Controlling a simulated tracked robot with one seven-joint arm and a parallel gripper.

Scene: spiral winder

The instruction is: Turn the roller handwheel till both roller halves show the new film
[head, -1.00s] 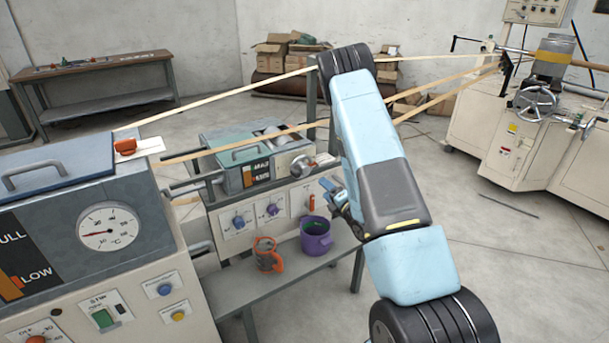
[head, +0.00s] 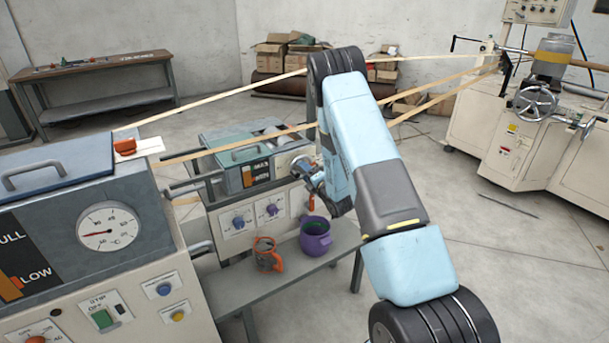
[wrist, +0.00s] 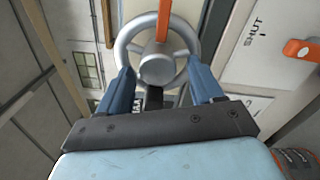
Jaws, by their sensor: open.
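The grey handwheel (wrist: 157,32) fills the upper middle of the wrist view, with a round hub and an orange bar at its top. In the head view the handwheel (head: 301,162) sits at the right end of the small coating machine, partly behind my gripper (head: 310,178). In the wrist view my gripper (wrist: 161,74) is open, its blue fingers to the left and right of the hub and over the wheel's lower part. I cannot tell whether they touch it. The roller halves and their film cannot be made out.
An orange lever (wrist: 297,48) by a SHUT label is right of the wheel. An orange mug (head: 267,254) and a purple pot (head: 315,237) stand on the bench (head: 283,283) below. Pale strips (head: 240,88) run above the machine. A large gauge cabinet (head: 130,262) stands at left.

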